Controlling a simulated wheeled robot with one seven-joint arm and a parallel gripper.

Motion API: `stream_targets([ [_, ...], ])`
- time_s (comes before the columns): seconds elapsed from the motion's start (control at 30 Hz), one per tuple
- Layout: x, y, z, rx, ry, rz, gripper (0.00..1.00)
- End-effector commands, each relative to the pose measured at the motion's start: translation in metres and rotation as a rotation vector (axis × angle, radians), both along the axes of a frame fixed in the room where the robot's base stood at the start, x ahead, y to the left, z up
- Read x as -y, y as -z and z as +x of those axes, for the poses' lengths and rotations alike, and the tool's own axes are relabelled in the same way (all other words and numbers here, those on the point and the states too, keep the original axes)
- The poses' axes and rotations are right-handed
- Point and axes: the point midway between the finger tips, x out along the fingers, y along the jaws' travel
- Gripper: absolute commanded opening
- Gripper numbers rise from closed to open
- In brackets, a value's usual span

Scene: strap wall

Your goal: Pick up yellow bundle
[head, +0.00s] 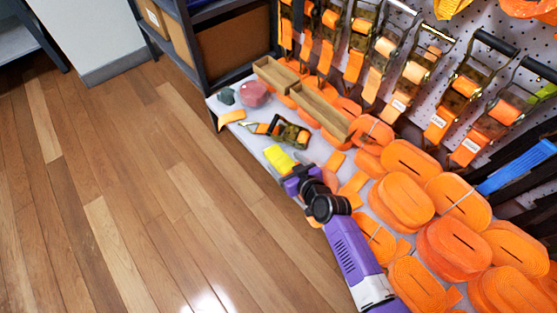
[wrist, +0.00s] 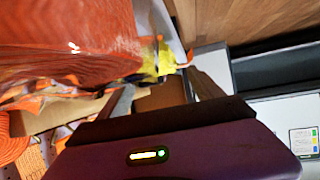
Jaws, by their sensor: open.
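The yellow bundle (head: 279,157) lies near the front edge of the shelf, just beyond the end of my arm in the head view. My gripper (head: 293,174) is right beside it on the near side, and its fingers are hard to make out there. In the wrist view, my gripper (wrist: 162,88) is open with nothing clearly between its fingers. The yellow bundle (wrist: 160,58) shows ahead of the fingertips, partly cut off by a large orange strap mass. I cannot tell whether the fingers touch it.
Orange strap coils (head: 403,198) crowd the shelf to the right of my arm. A ratchet buckle (head: 289,133), a wooden tray (head: 320,109) and a pink lump (head: 254,94) lie farther back. Ratchet straps hang on the pegboard wall. The wooden floor (head: 130,190) on the left is clear.

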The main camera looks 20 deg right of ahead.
Motion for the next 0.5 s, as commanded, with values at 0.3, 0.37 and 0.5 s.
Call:
stream_targets([
  [0.3,-0.003,0.017,0.036,0.000,0.000,-0.001,0.76],
  [0.37,-0.003,0.018,0.038,0.000,0.000,-0.001,0.76],
  [0.5,-0.003,0.018,0.038,0.000,0.000,-0.001,0.76],
])
